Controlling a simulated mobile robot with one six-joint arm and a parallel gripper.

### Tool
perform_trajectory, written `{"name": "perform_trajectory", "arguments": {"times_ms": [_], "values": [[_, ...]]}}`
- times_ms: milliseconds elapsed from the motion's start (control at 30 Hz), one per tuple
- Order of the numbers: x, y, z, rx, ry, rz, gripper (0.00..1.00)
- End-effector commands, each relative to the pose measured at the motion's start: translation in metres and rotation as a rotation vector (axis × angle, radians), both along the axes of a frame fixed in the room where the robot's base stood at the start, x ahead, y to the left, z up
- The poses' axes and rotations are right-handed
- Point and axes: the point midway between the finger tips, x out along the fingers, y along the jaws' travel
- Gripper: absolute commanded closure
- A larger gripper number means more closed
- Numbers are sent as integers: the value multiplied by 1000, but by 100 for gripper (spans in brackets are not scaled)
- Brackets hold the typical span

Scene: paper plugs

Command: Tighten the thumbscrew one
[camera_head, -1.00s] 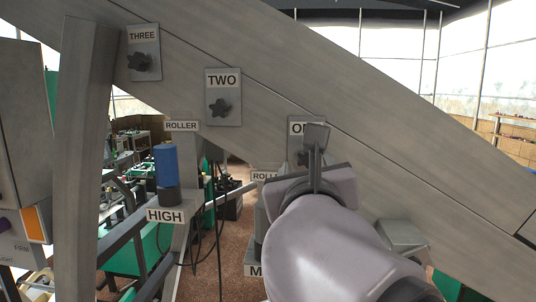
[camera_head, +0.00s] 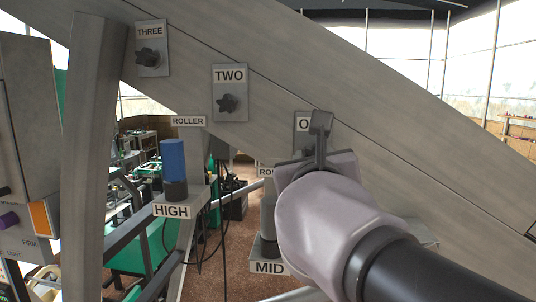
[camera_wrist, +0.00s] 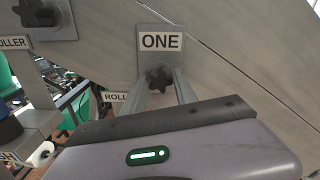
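Thumbscrew one is a dark star-shaped knob (camera_wrist: 158,78) on a grey plate under the label ONE (camera_wrist: 161,41) in the wrist view. My gripper (camera_wrist: 161,86) points at it, with its two fingers apart, one on each side of the knob. A small gap seems to show at each side, and I see no clear contact. In the head view, my gripper (camera_head: 319,130) covers the knob and most of plate one (camera_head: 302,120).
Thumbscrew two (camera_head: 228,103) and thumbscrew three (camera_head: 149,57) sit higher on the sloping beam to the left. A blue-topped post (camera_head: 173,160) marked HIGH and a MID label (camera_head: 269,267) stand lower left. Dark cables hang between them.

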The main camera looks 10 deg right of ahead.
Motion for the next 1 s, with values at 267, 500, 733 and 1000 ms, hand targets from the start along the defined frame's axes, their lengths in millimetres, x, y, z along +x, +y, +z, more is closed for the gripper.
{"name": "perform_trajectory", "arguments": {"times_ms": [267, 500, 733, 1000], "values": [[0, 0, 0, 0, 0, -1, 100], [0, 0, -1, 33, -9, -1, 100], [0, 0, -3, 202, -49, -1, 100], [0, 0, -3, 402, -96, -1, 100]]}}
